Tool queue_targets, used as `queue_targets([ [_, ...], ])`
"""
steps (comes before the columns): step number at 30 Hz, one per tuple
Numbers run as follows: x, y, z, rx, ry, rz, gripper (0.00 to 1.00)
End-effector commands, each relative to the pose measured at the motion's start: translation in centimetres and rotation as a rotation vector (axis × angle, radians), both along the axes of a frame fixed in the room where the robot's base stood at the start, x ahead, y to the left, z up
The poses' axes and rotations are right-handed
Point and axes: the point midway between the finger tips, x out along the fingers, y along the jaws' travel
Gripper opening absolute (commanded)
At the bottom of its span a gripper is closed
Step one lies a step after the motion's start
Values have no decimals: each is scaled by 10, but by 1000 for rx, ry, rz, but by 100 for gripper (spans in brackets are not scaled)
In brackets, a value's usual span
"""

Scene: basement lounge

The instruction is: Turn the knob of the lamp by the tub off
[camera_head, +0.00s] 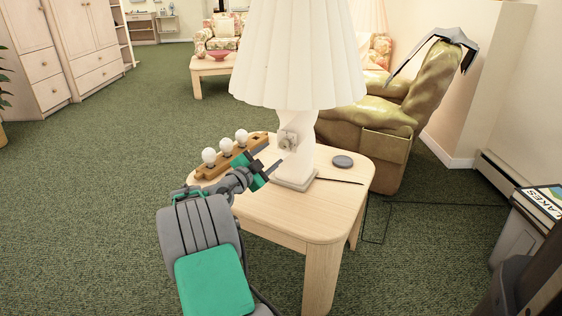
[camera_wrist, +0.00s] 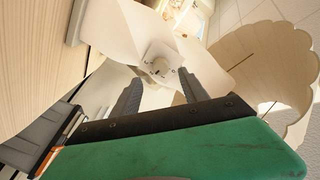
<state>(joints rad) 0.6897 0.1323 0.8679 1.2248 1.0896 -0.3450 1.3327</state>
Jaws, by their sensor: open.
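The lamp (camera_head: 298,55) has a pleated white shade and a white twisted body, and stands upright on a light wooden side table (camera_head: 325,222). Its round knob (camera_head: 289,139) sits on a plate on the body's near side. In the wrist view the knob (camera_wrist: 160,66) faces me, with small dark marks around it. My gripper (camera_head: 275,155) is open and empty, just left of and slightly below the knob. In the wrist view its two fingers (camera_wrist: 157,76) point toward the knob, one to each side; I cannot tell whether they touch it.
A wooden bar with several white bulbs (camera_head: 226,147) lies on the table beside my gripper. A dark round disc (camera_head: 343,161) and a thin stick (camera_head: 340,180) lie right of the lamp. An olive armchair (camera_head: 375,118) stands behind. A grey bin (camera_head: 512,238) is at right. Carpet at left is clear.

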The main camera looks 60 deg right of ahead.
Motion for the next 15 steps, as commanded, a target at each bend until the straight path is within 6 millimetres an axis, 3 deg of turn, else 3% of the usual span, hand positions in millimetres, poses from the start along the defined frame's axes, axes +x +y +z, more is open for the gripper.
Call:
queue_targets([
  [9, -7, -57, 1, 2, -1, -2, 52],
  [15, -7, -70, 3, 2, 1, 1, 52],
])
